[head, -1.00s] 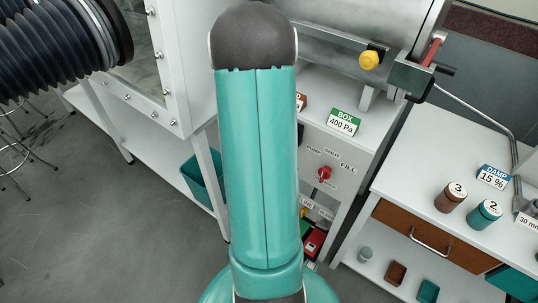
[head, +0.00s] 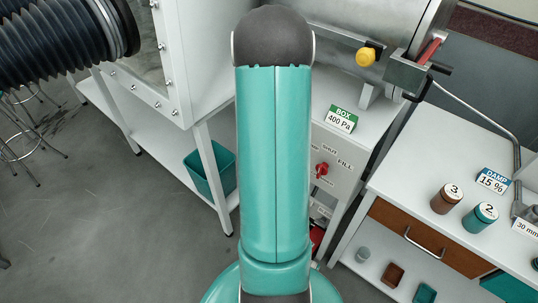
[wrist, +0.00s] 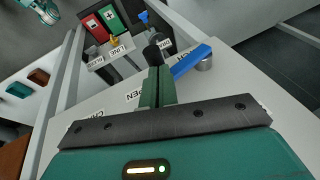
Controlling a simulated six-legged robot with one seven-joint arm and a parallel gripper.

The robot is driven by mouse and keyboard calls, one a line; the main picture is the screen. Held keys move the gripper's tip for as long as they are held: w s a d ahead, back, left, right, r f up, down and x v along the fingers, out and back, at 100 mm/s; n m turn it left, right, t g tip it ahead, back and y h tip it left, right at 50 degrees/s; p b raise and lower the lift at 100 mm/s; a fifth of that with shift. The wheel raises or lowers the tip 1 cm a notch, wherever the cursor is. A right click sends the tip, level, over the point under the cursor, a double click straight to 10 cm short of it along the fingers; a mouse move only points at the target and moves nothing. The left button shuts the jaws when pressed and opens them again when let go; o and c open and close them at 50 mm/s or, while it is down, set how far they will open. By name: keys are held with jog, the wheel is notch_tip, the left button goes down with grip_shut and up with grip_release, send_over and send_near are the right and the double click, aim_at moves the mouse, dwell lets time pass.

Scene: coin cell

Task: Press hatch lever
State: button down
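In the head view my arm hides the gripper and the lever.
Red and green boxes (wrist: 113,18) and a yellow-knobbed valve (wrist: 115,40) lie beyond the panel. A red selector knob (head: 322,169) is right of my arm in the head view. A teal bin (head: 207,172) stands on the left shelf. A bench with jars (head: 446,199) is on the right.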

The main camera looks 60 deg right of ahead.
jog(key=shift+s+a+f+t, duration=0.1)
jog(key=shift+s+f+t, duration=0.15)
jog(key=shift+f+t, duration=0.35)
jog(key=shift+s+a+f, duration=0.1)
jog(key=shift+s+f, duration=0.5)
jog(key=shift+f, duration=0.45)
jog(key=shift+r, duration=0.2)
